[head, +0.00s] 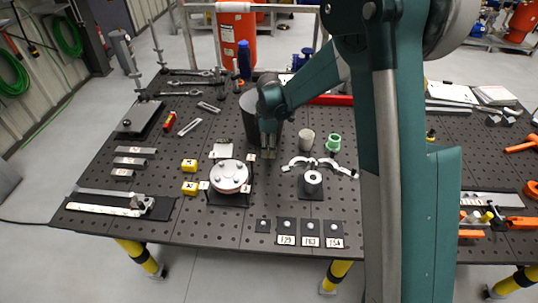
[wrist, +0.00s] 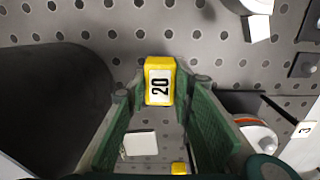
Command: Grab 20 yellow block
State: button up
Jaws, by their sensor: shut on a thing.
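The yellow block with a white "20" label (wrist: 159,82) sits between the fingertips of my gripper (wrist: 161,92) in the wrist view. The green fingers are closed against its two sides, and the label faces the camera. In the head view my gripper (head: 268,148) points down over the middle of the perforated table, just in front of a dark cylinder. The block is mostly hidden there. I cannot tell whether it touches the table. Two other yellow blocks, (head: 189,165) and (head: 190,188), stand to the left.
The dark cylinder (head: 250,108) is close behind my gripper. A round bolted flange (head: 229,175) and a pale square plate (head: 222,150) lie to the left. A grey cup (head: 307,139) and green ring (head: 333,142) stand right. Numbered dark plates (head: 310,228) line the front edge.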

jog(key=shift+r, duration=2.2)
jog(key=shift+r, duration=0.1)
